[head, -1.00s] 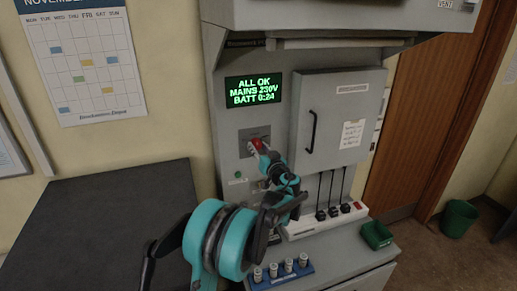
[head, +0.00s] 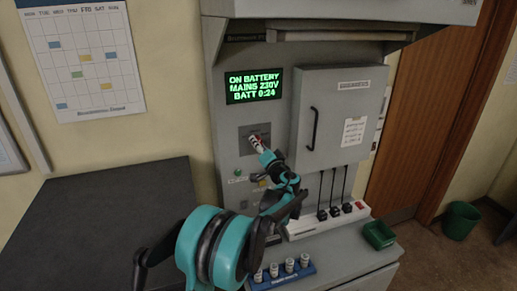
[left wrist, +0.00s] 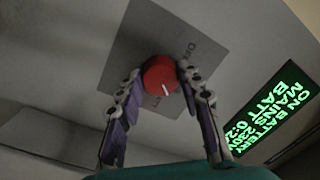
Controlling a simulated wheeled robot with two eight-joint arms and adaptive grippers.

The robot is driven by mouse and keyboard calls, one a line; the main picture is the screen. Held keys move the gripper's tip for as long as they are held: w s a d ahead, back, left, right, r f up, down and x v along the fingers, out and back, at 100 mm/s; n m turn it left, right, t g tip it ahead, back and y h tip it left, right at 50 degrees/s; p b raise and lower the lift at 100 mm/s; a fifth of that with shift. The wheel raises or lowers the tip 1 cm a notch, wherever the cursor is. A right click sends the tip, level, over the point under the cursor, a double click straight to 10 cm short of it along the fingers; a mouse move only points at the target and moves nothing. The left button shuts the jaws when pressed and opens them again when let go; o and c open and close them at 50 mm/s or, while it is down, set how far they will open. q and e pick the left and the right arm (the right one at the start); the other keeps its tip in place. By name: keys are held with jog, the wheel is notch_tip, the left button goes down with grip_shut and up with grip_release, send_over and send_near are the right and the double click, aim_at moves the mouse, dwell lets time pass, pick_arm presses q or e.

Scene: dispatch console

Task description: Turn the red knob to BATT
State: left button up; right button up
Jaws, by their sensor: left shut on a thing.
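The red knob (left wrist: 160,75) sits on a grey plate (left wrist: 140,40) on the console front, its white pointer mark showing in the left wrist view. My left gripper (left wrist: 160,82) is shut on the knob, one finger on each side. In the head view the left gripper (head: 257,143) reaches the plate and mostly hides the knob. The plate's lettering is only partly readable. The green-lettered display (head: 254,86) reads ON BATTERY, MAINS 230V, BATT 0:24. It also shows in the left wrist view (left wrist: 283,110). My right gripper is not in view.
A grey cabinet door (head: 340,115) with a black handle is right of the knob. A dark tabletop (head: 100,220) lies left.

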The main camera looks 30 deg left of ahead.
pick_arm(q)
jog(key=shift+m+b, duration=0.5)
jog(key=shift+m, duration=1.8)
jog(key=o, duration=1.2)
jog(key=shift+c, duration=0.2)
jog(key=v, duration=1.2)
jog(key=shift+s+f, duration=0.1)
jog(key=shift+f, duration=0.1)
